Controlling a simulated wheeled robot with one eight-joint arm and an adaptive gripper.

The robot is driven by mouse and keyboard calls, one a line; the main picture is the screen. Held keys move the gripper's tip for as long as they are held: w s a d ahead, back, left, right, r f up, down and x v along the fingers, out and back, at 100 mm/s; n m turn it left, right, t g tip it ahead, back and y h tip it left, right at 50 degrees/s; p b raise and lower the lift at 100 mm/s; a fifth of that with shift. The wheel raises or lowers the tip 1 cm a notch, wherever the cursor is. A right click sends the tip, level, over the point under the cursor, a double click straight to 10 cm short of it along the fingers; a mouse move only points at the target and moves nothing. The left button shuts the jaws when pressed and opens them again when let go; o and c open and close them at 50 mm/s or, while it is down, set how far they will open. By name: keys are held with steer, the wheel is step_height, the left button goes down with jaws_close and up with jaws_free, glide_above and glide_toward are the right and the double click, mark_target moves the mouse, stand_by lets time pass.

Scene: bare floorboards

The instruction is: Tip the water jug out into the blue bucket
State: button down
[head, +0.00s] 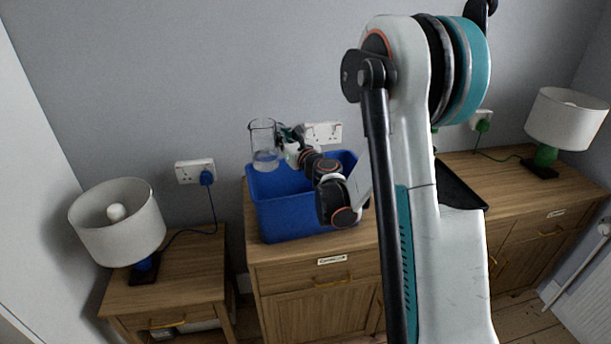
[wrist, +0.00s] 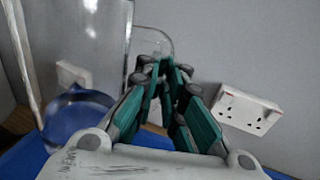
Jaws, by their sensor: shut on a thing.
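The water jug (head: 263,135) is clear glass with some water in its lower part. It looks about upright in the head view, above the back left of the blue bucket (head: 290,216). My gripper (head: 287,135) is at the jug's right side. In the wrist view, the jug (wrist: 75,45) fills the left, with water low in it, and my gripper (wrist: 165,75) is shut on its handle. Part of the blue bucket (wrist: 22,160) shows below.
A white lamp (head: 118,225) stands on a small bedside table (head: 190,275) to the left. Another lamp (head: 565,115) stands at the right of the cabinet (head: 300,275). Wall sockets (head: 322,133) are close behind the bucket. A dark tray-like object (head: 460,187) lies behind my arm.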

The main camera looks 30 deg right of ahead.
steer(key=s+d+b, duration=0.2)
steer(key=s+d, duration=0.1)
steer(key=d, duration=2.1)
steer(key=shift+s+d+y, duration=0.15)
steer(key=shift+d+y, duration=0.15)
steer(key=shift+y, duration=0.1)
steer(key=shift+r+n, duration=0.2)
steer(key=shift+n, duration=0.1)
steer(key=s+a+r+n+t+y+p, duration=0.1)
steer(key=a+r+n, duration=0.4)
steer(key=n, duration=0.9)
steer(key=shift+s+a+t+y+p, duration=0.4)
steer(key=shift+s+a+y+p, duration=0.25)
steer(key=shift+a+p, duration=0.8)
steer(key=shift+a+r+n, duration=0.15)
steer(key=shift+a+n, duration=0.25)
steer(key=shift+n, duration=0.4)
steer(key=shift+s+a+f+n+y, duration=0.2)
steer(key=shift+a+f+n, duration=0.2)
steer(key=shift+a, duration=0.15)
steer(key=shift+s+a+f+n+y, duration=0.15)
steer(key=shift+a+f+n, duration=0.1)
steer(key=shift+a+n, duration=0.25)
steer(key=shift+a+f+b, duration=0.2)
steer(key=shift+a+b, duration=0.1)
steer(key=shift+a, duration=0.1)
